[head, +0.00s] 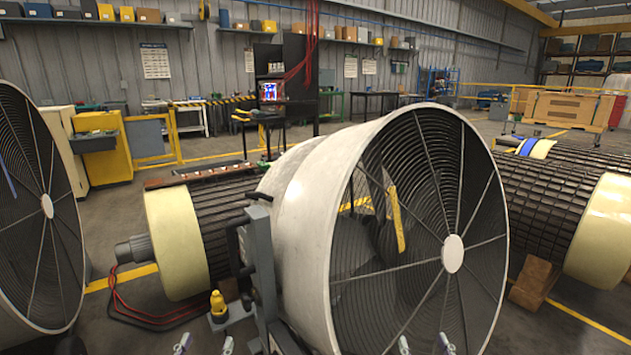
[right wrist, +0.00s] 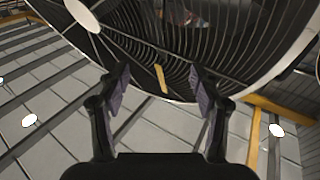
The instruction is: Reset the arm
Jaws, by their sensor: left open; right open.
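My left gripper (head: 205,346) shows only as two fingertips at the bottom edge of the head view, apart with nothing visible between them. My right gripper (head: 425,346) also shows only its fingertips at the bottom edge, in front of the large fan's grille. In the right wrist view my right gripper (right wrist: 160,90) is open, its two dark fingers spread with nothing held. The arms themselves are out of the head view.
A large caged fan (head: 305,215) on a grey stand fills the centre. Another fan (head: 40,205) is at the left edge. Dark ribbed rotors with cream ends (head: 178,240) lie behind and at right (head: 600,235). A yellow beacon (head: 218,303) stands left of the central fan.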

